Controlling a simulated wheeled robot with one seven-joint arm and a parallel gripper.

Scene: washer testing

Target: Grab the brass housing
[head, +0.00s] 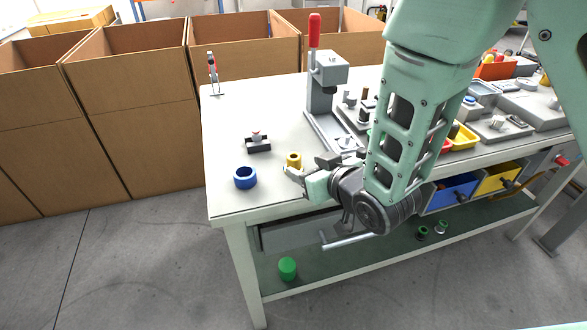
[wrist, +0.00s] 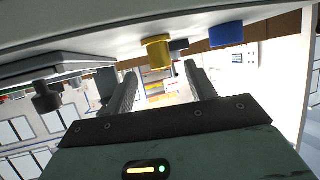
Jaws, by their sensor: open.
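The brass housing (head: 294,158) is a small yellow-gold cylinder standing on the white workbench near its front edge. My gripper (head: 306,168) is low over the bench right beside it, with the fingers open. In the wrist view the picture is upside down, and the brass housing (wrist: 156,53) shows beyond the fingertips, between the lines of the two fingers. My gripper (wrist: 160,80) is empty in that view. I cannot tell exactly how far the fingertips are from the housing.
A blue ring (head: 245,178) stands left of the housing, with a small dark fixture (head: 257,143) behind it. A press with a red lever (head: 316,90) stands behind my gripper. Cardboard boxes (head: 130,90) line the back. The bench's left part is mostly clear.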

